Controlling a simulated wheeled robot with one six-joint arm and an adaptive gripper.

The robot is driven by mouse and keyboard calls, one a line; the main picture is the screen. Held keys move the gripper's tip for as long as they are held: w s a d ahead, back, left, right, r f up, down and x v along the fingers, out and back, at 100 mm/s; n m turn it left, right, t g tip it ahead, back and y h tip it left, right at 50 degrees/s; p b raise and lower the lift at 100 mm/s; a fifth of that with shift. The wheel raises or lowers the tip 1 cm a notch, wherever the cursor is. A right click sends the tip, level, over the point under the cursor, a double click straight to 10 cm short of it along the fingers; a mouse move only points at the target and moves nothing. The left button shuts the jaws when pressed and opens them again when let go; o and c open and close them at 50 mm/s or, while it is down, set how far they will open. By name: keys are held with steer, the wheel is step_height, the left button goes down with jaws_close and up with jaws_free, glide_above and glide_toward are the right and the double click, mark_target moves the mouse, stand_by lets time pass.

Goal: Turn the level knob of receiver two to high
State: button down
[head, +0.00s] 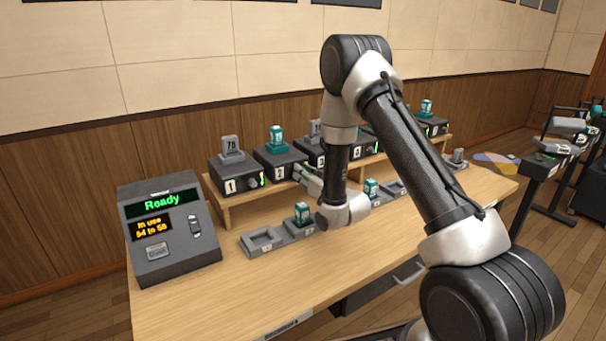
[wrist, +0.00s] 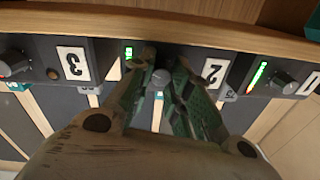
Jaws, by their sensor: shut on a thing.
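Receiver two (head: 275,165) is a dark box with a white "2" label on the raised wooden shelf. A teal-and-white pack (head: 277,138) stands on top of it. In the wrist view, which is upside down, its label (wrist: 214,72) is right of my gripper (wrist: 161,84). My gripper's green-grey fingers are shut on the grey level knob (wrist: 161,78) of receiver two. A short green level light (wrist: 128,52) shows just left of the knob, partly covered by a finger. In the head view my gripper (head: 312,183) is at the receiver's front; the knob is hidden there.
Receiver one (head: 232,182), with a tall green light (wrist: 257,77), and receiver three (wrist: 72,62) flank receiver two closely. Charging trays (head: 262,240) stand on the table below. A console (head: 170,235) reading "Ready" stands at the left.

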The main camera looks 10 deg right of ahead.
steer(key=shift+m, duration=1.9)
steer(key=c, duration=1.3)
jaws_free()
steer(key=v, duration=0.8)
